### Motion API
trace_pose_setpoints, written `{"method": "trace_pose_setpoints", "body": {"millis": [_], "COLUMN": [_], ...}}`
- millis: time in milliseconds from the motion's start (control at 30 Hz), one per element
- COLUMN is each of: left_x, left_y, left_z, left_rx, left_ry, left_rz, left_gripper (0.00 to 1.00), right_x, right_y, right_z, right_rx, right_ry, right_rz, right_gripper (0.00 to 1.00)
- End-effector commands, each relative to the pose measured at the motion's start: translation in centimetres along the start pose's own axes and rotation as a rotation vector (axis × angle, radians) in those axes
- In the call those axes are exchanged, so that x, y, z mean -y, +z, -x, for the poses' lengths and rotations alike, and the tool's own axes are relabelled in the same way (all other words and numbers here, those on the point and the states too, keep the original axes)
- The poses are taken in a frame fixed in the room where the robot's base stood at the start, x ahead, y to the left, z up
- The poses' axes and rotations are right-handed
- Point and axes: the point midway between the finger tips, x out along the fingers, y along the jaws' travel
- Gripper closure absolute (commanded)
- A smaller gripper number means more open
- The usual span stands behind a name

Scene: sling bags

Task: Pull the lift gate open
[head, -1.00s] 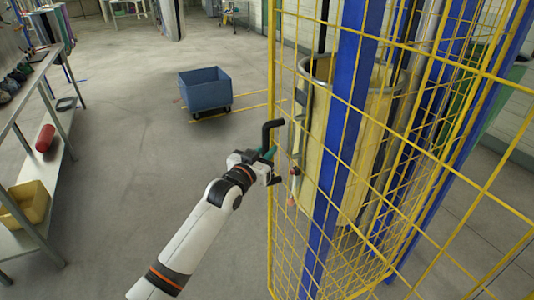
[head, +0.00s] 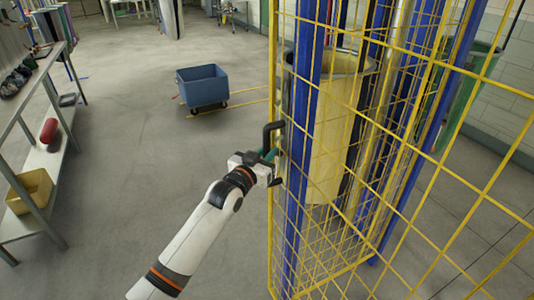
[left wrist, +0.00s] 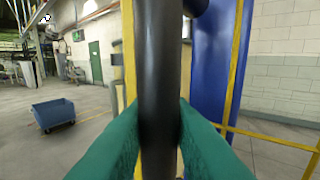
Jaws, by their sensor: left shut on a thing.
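The lift gate (head: 340,225) is a yellow wire mesh panel on the right of the head view. A black bar handle (head: 267,138) stands at its left edge, and it fills the middle of the left wrist view (left wrist: 159,75). My left gripper (head: 270,156) has green fingers, one on each side of the handle, and is shut on it. The fingers hide part of the handle. Blue posts (head: 300,130) and a large yellow cylinder (head: 335,140) show through the mesh. My right gripper is not in view.
A blue wheeled cart (head: 203,87) stands on the floor beyond my left arm. A shelf (head: 40,150) at the left holds a yellow bin (head: 30,190) and a red roll (head: 49,131).

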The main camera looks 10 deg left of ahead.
Motion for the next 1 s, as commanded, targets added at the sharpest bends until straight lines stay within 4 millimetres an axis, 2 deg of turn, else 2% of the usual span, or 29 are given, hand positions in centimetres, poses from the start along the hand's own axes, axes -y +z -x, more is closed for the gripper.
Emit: {"method": "trace_pose_setpoints", "body": {"millis": [100,133,233,267,533,667,767,1000], "left_x": [0.0,0.0,0.0,0.0,0.0,0.0,-0.1,-0.1], "left_y": [0.1,0.1,0.1,0.1,0.1,-0.1,-0.1,-0.3], "left_z": [0.0,0.0,0.0,0.0,0.1,0.8,2.1,6.8], "left_rx": [0.003,0.003,0.003,0.003,0.002,0.002,0.003,0.001], "left_ry": [0.0,0.0,0.0,0.0,0.0,0.0,0.001,0.001], "left_rz": [0.001,0.001,0.001,0.001,0.001,0.001,0.001,0.0], "left_gripper": [1.0,0.79,0.62,0.61,0.61,0.61,0.61,0.61], "right_x": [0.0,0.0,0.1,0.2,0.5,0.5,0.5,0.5], "right_y": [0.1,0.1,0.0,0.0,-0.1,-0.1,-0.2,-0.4], "right_z": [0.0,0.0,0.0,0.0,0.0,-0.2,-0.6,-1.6], "right_rx": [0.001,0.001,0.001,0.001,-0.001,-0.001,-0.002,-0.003], "right_ry": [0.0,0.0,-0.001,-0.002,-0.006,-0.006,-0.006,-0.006], "right_rz": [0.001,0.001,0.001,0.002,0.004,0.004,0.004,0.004], "right_gripper": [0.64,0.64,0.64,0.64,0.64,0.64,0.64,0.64]}}
